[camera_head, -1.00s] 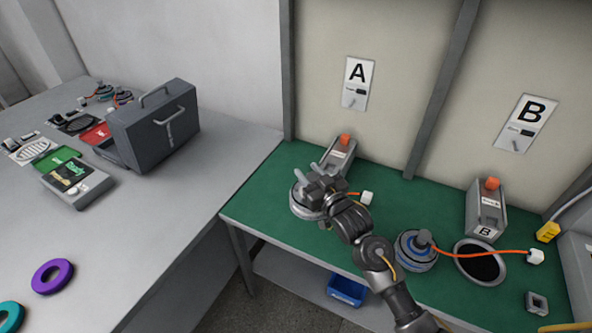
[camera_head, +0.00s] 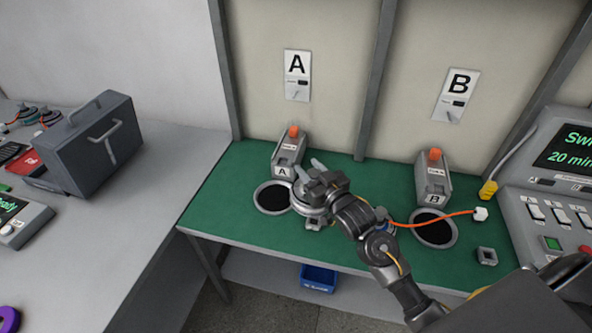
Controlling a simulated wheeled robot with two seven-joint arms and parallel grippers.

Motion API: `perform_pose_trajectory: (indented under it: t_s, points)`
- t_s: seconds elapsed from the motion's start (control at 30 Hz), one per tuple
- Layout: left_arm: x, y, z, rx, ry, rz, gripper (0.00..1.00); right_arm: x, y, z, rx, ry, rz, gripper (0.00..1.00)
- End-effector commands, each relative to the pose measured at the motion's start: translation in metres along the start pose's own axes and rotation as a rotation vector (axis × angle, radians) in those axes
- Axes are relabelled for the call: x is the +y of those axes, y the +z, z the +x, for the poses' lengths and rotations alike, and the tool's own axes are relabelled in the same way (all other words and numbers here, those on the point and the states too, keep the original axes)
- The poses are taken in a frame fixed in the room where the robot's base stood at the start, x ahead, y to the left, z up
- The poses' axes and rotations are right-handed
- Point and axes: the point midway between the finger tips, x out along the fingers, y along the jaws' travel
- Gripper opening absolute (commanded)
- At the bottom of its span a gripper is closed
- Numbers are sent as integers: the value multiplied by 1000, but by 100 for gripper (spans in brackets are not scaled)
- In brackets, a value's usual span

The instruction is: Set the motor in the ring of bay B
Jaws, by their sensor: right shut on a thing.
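My right gripper (camera_head: 318,194) is shut on a silver motor (camera_head: 309,209) and holds it just right of the ring of bay A (camera_head: 257,198). That ring is empty and shows its dark inside. The ring of bay B (camera_head: 455,238) lies to the right and has no motor in it. A second motor with a blue band (camera_head: 383,229) is mostly hidden behind my right arm, left of the bay B ring. Its orange cable (camera_head: 440,217) runs across that ring to a white plug (camera_head: 481,213). My left gripper is not in view.
Grey units with orange tops stand behind the rings, A (camera_head: 287,155) and B (camera_head: 433,180). A small square socket block (camera_head: 487,256) and a control console (camera_head: 550,215) are at the right. A grey case (camera_head: 93,143) stands on the left table. A blue bin (camera_head: 318,278) is below.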

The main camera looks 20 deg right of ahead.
Motion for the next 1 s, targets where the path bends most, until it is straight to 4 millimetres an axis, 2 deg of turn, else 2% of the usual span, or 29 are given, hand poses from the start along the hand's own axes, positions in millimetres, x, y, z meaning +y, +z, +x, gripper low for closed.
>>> perform_pose_trajectory:
  t_s: [1.0]
  points:
    - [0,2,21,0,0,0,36,115,-2,-68,8,189,-2,0]
